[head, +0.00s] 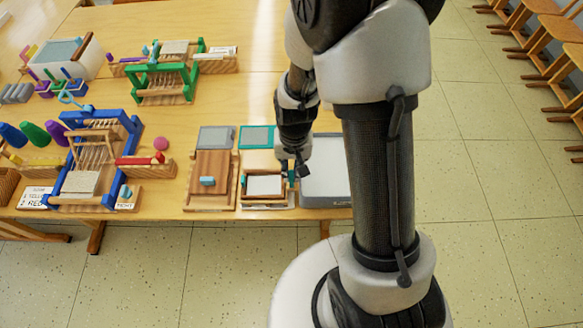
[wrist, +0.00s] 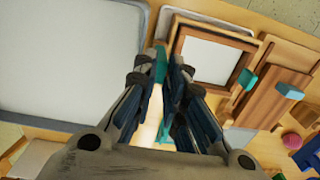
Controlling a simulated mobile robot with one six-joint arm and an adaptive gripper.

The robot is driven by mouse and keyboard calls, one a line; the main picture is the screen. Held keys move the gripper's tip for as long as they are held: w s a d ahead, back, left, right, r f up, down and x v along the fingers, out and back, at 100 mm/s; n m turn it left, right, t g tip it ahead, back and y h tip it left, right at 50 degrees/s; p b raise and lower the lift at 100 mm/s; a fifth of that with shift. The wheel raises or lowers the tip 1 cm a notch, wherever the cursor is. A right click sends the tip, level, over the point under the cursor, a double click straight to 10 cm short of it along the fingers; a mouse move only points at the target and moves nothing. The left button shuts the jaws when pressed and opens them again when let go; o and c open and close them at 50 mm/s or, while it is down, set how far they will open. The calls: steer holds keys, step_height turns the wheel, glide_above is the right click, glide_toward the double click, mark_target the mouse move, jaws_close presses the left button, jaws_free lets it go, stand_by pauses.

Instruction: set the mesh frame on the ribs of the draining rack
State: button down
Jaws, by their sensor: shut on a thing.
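The mesh frame (head: 265,185) is a small wooden frame with a pale mesh and teal tabs, near the table's front edge. In the wrist view the mesh frame (wrist: 212,58) shows right of the fingers, with one teal tab on its far side. My gripper (head: 298,172) is at its right side in the head view. In the wrist view my gripper (wrist: 164,75) is shut on its near teal tab. I cannot tell surely which thing is the draining rack; no ribs show clearly under the frame, and its support is mostly hidden.
A pale grey tray (head: 325,180) lies right of the frame, partly behind my arm. A blue-framed loom (head: 135,128) and a green-framed one (head: 190,84) stand farther left. Teal and grey panels lie behind.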

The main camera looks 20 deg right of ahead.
steer(key=c, duration=1.6)
jaws_free()
steer(key=shift+o, duration=0.2)
step_height(320, 180, up, 12)
steer(key=shift+d, duration=0.2)
steer(key=s+r+n+t, duration=0.3)
steer(key=s+r+t, duration=0.1)
steer(key=s+r, duration=1.1)
steer(key=shift+n, duration=0.3)
